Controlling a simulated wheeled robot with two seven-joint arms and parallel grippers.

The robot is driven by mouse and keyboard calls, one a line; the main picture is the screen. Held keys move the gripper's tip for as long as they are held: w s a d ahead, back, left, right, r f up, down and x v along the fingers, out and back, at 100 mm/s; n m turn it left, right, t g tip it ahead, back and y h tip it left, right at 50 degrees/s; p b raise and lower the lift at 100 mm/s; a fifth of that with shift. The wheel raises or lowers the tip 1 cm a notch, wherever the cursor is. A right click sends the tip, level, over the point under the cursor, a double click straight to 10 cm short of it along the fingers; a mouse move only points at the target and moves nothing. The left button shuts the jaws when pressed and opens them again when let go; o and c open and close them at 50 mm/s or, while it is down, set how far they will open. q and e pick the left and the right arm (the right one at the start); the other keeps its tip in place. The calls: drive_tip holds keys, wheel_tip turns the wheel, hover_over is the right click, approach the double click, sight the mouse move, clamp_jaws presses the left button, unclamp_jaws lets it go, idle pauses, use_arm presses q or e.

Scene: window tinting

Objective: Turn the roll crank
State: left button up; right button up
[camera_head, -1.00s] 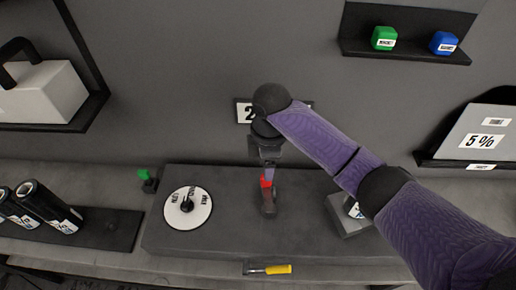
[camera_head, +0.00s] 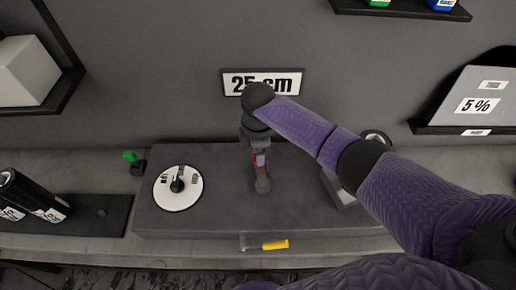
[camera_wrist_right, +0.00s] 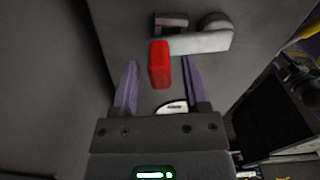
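The crank has a red handle (camera_wrist_right: 160,66) on a grey arm (camera_wrist_right: 205,42), seen in the right wrist view. In the head view, a little red of the handle shows among the gripper fingers, above a dark grey part (camera_head: 262,185) on the grey bench block. My right gripper (camera_head: 260,155) points down over the handle. Its two purple fingers are open in the right wrist view (camera_wrist_right: 160,62), one on each side of the handle, with gaps visible on both sides. I cannot tell how deep the handle sits between them. My left gripper is not in view.
A white dial (camera_head: 178,188) lies left of the crank. A yellow-handled tool (camera_head: 274,244) is at the block's front edge. A "25 cm" sign (camera_head: 263,82) is on the wall behind. My right arm partly covers a grey item (camera_head: 340,187).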

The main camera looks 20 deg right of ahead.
clamp_jaws()
idle(0.8)
idle(0.4)
